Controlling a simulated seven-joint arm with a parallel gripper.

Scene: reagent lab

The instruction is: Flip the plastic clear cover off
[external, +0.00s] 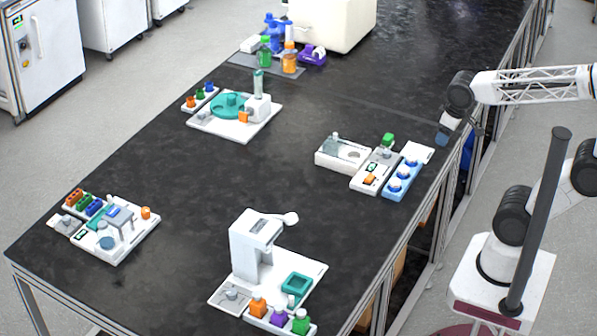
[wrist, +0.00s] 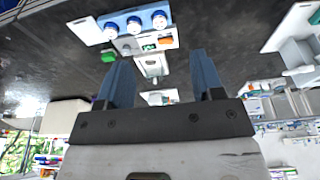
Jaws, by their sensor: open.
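A low white box (external: 343,153) stands on the black bench right of centre in the external view. A grey, see-through piece (external: 331,146) on its left half may be the clear cover; its outline is too small to be sure. My gripper (external: 442,138) is up at the bench's right edge, to the right of this station and apart from it. In the wrist view my gripper (wrist: 160,76) has its two blue fingers spread with nothing held. A white piece of the station (wrist: 152,66) shows beyond and between the fingers. The cover cannot be made out there.
A white dispenser station (external: 255,250) stands nearer the front. The bench middle is clear.

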